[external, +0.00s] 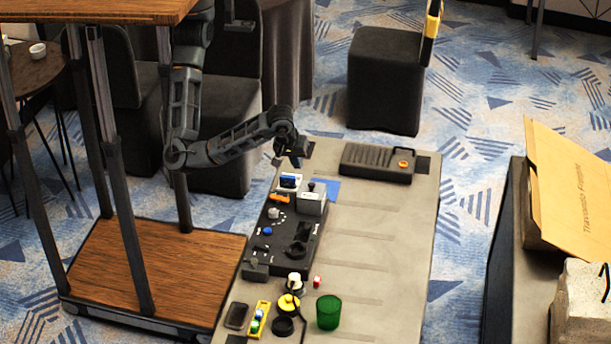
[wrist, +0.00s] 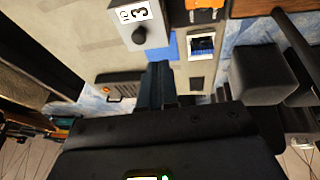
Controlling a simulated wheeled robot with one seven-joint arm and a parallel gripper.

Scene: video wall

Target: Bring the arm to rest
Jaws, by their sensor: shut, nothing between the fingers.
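My arm shows in the external view, bent at the elbow, with its forearm reaching right over the far left corner of the grey table (external: 385,225). My gripper (external: 296,162) points down above the table, just beyond the control panel's far end. In the wrist view my gripper's fingers (wrist: 158,72) are dark, together and empty. They appear apart from the objects below, though the exact height is hard to tell.
The control panel (external: 284,250) carries a grey box (external: 311,204) marked 3 in the wrist view (wrist: 140,27). A blue patch (external: 328,190) and dark console (external: 378,163) lie nearby. A green cup (external: 329,312) stands at the near end. The table's right strip is clear.

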